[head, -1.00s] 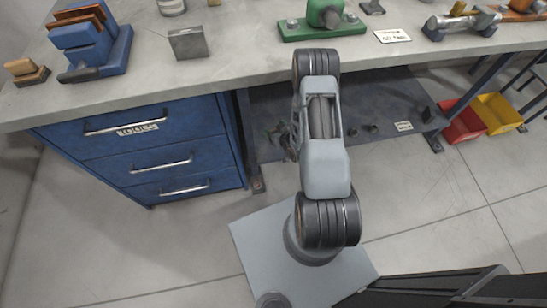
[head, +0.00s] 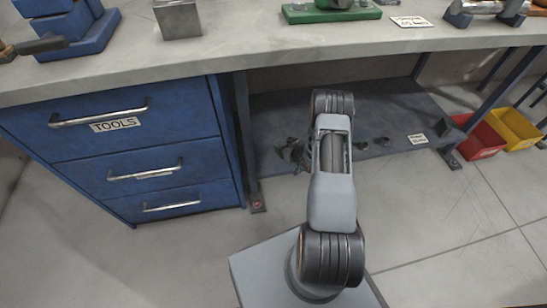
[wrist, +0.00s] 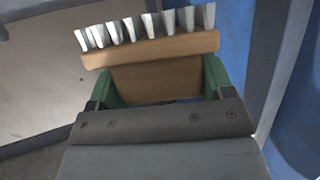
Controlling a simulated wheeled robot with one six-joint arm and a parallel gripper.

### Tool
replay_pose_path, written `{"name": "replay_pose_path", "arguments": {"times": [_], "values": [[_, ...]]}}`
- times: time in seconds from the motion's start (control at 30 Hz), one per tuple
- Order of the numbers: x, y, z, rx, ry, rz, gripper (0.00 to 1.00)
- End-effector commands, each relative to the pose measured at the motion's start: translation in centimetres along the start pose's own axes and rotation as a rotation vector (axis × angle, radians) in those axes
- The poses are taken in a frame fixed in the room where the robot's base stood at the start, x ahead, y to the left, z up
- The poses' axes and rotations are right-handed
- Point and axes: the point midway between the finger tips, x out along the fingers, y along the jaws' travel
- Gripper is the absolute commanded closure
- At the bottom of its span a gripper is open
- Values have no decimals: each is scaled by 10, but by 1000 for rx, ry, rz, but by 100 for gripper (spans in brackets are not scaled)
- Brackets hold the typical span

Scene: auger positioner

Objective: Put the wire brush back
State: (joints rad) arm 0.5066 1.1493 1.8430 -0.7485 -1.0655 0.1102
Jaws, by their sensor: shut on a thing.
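The wire brush (wrist: 150,49) has a wooden body and a row of pale bristle tufts; it shows in the wrist view. My gripper (wrist: 158,82) has green fingers, one on each side of the brush's wooden part, and is shut on it. The bristles point away from my gripper. In the head view my arm covers much of that area, and I cannot make out the brush there. The blue drawer cabinet (head: 125,150) stands under the bench at the left. Its top drawer carries a TOOLS label (head: 115,124), and all its drawers look closed.
The grey bench top (head: 235,45) holds a blue fixture (head: 75,30), a metal block (head: 178,19) and a green-based device (head: 330,13). A dark lower shelf (head: 385,105) holds small dark items. Red (head: 482,140) and yellow (head: 515,128) bins stand at the right. The floor before the cabinet is clear.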

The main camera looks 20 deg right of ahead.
Motion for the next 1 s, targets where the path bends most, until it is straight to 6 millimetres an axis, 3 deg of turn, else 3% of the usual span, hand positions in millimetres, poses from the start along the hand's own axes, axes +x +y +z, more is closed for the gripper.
{"name": "replay_pose_path", "arguments": {"times": [0.1, 0.3, 0.63, 0.9, 1.0], "values": [[28, -11, 16, 0, 0, -2, 61], [53, -20, 30, 0, 0, 0, 61], [67, -25, 37, 1, 1, 1, 61], [84, -27, 68, 1, 0, 1, 61], [84, -26, 68, 1, 1, 2, 61]]}}
